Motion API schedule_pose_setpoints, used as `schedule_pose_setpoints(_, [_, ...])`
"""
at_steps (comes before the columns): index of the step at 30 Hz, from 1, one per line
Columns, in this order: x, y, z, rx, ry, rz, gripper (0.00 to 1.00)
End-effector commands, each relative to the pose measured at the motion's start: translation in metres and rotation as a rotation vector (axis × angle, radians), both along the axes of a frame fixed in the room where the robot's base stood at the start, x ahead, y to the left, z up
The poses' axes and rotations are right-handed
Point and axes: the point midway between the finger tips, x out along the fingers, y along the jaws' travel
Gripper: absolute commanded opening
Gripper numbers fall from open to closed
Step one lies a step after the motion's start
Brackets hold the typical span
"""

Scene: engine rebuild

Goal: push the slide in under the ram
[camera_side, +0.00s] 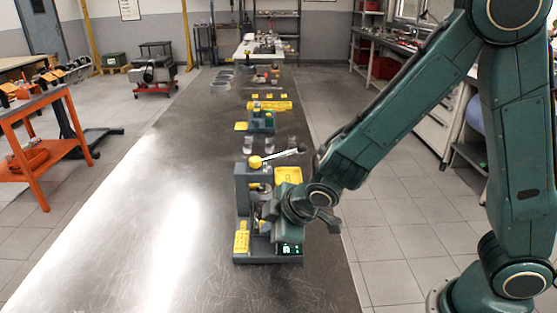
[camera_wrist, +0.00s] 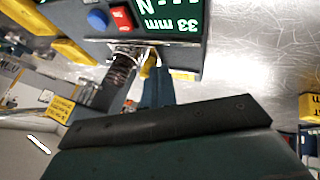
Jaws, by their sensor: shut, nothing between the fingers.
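The small press (camera_side: 243,192) stands upright on the dark bench, a grey-blue frame with a yellow knob (camera_side: 255,162) and a pale lever pointing right. My gripper (camera_side: 266,212) is at the right side of the press opening, low over its base. In the wrist view its shut, empty fingers (camera_wrist: 157,88) reach in beside a coil spring (camera_wrist: 122,70), close to the press; contact cannot be told. The slide and the ram's lower end cannot be made out clearly behind my gripper.
The press's lit display (camera_wrist: 170,20) reads 33 mm, upside down, beside a blue button (camera_wrist: 97,19) and a red button (camera_wrist: 121,18). The bench (camera_side: 150,240) is clear to the left; other fixtures stand farther back.

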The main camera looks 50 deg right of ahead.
Motion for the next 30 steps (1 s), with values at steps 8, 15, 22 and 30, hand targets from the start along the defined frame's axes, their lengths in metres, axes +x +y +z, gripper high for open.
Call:
schedule_pose_setpoints(8, [0.021,-0.022,0.000,0.000,-0.001,-0.006,0.00])
schedule_pose_setpoints(15, [0.033,-0.033,0.000,0.000,-0.001,-0.003,0.00])
schedule_pose_setpoints(22, [0.034,-0.035,0.000,-0.003,-0.003,-0.005,0.00])
schedule_pose_setpoints(30, [0.034,-0.035,0.000,-0.004,-0.004,-0.006,0.00])
